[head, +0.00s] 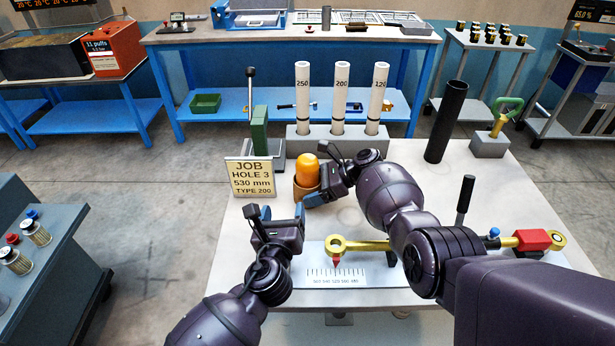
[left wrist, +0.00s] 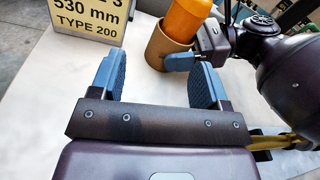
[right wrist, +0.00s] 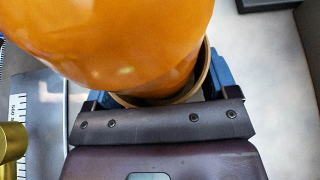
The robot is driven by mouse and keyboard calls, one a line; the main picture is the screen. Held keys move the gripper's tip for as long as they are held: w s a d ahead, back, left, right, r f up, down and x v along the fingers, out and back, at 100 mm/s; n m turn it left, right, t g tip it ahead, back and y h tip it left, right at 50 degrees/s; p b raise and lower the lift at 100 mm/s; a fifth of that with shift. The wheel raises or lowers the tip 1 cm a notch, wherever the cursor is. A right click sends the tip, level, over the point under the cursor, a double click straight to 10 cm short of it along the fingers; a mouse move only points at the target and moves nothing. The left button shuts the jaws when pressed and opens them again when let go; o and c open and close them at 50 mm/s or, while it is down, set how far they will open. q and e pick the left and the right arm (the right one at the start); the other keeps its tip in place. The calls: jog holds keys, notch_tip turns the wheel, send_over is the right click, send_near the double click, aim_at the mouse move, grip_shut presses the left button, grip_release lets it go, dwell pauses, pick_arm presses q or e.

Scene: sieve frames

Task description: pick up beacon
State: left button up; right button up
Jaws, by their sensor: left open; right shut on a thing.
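The beacon (head: 307,170) is an orange rounded cylinder standing in a brown cup (head: 300,190) on the table, right of the job sign. It also shows in the left wrist view (left wrist: 187,20) and fills the top of the right wrist view (right wrist: 120,40). My right gripper (head: 318,190) comes in from the right at cup height. Its blue fingers lie on both sides of the cup, outside its rim (right wrist: 203,70), shut on it. The cup's lower part is partly hidden by a finger. My left gripper (head: 276,217) is open and empty, nearer than the cup and to its left.
The job sign (head: 251,178) reads hole 3, 530 mm, type 200. Behind stand white tubes (head: 341,95) in a grey block and a dark tube (head: 446,122). A yellow wrench-like tool (head: 365,245) lies by a scale plate (head: 335,278) at the front, partly under my right arm.

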aim_at(306, 175)
jog(key=shift+f, duration=0.1)
pick_arm(q)
jog(key=shift+w+d+r+m+t+h, duration=0.15)
jog(key=shift+w+d+m, duration=0.5)
jog(key=shift+w, duration=1.3)
jog(key=shift+w+d+r+m+t+h, duration=0.1)
jog(key=shift+w+d+r+m, duration=0.2)
jog(key=shift+w+d, duration=1.25)
jog(key=shift+w+d+r+m+t+h, duration=0.15)
jog(key=shift+w+d+m, duration=0.25)
jog(key=shift+w, duration=2)
jog(key=c, duration=0.7)
jog(key=shift+r, duration=0.1)
jog(key=shift+c, duration=0.2)
